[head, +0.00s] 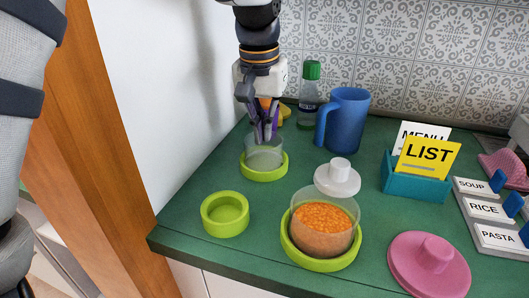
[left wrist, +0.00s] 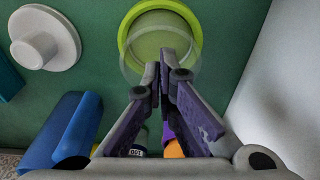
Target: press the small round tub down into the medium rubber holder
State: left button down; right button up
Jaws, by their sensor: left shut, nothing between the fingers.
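The small round tub (head: 264,157) is clear and looks empty. It stands upright in the lime-green medium rubber holder (head: 264,176) at the back left of the counter; how deep it sits I cannot tell. In the left wrist view the tub (left wrist: 160,27) shows within and a little below the holder's ring (left wrist: 131,17). My left gripper (head: 267,139) is shut and empty, pointing down at the tub's rim. Whether its fingertips touch the tub is unclear; they also show in the left wrist view (left wrist: 158,76). My right gripper is not in view.
A smaller empty green holder (head: 225,226) is in front. A large green holder (head: 300,257) bears a tub of orange lentils (head: 322,229). A white knobbed lid (head: 337,181), blue jug (head: 347,119), green-capped bottle (head: 310,100), teal card stand (head: 413,184) and pink lid (head: 428,272) stand around.

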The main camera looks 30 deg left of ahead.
pick_arm(q)
jog(key=shift+f, duration=2.75)
notch_tip(320, 180, up, 11)
jog(key=shift+r, duration=0.2)
